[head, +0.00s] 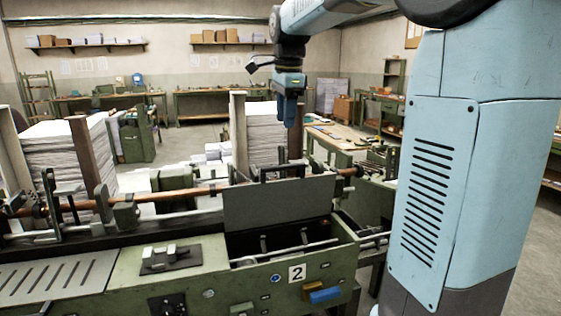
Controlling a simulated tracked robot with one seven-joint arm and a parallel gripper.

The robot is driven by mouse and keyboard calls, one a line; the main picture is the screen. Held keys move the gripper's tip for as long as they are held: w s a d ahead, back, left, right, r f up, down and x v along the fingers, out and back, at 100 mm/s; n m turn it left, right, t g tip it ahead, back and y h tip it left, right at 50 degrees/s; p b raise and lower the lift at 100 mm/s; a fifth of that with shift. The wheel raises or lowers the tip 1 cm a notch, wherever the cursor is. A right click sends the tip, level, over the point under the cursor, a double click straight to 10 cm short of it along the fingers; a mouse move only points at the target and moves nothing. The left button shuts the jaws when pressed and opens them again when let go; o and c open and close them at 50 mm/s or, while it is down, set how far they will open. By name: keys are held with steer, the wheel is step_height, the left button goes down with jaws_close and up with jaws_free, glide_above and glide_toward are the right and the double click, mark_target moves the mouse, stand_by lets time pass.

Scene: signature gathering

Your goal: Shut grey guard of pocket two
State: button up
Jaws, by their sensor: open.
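The grey guard (279,204) of pocket two stands upright, raised, at the back of the open pocket. The pocket (285,255) below it shows metal rods inside, and a "2" plate (297,273) marks its green front. My gripper (288,118) hangs pointing down, above and behind the guard's top edge in the picture, apart from it. Its fingers are small and partly merged in this view. It appears empty. A dark handle-like bar (285,172) shows just behind the guard's top.
Tall paper stacks (65,165) stand behind the machine, with another stack (266,140) behind the guard. A copper-coloured shaft (160,197) runs along the machine. The space above the pocket's front is clear.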

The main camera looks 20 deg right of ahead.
mark_target(282, 166)
steer(key=shift+m, duration=0.3)
steer(key=w+f, duration=0.1)
steer(key=f, duration=0.8)
steer(key=w+f, duration=0.1)
steer(key=f, duration=0.3)
steer(key=shift+w+f, duration=0.3)
steer(key=shift+w, duration=0.05)
jaws_close()
steer(key=shift+a, duration=0.1)
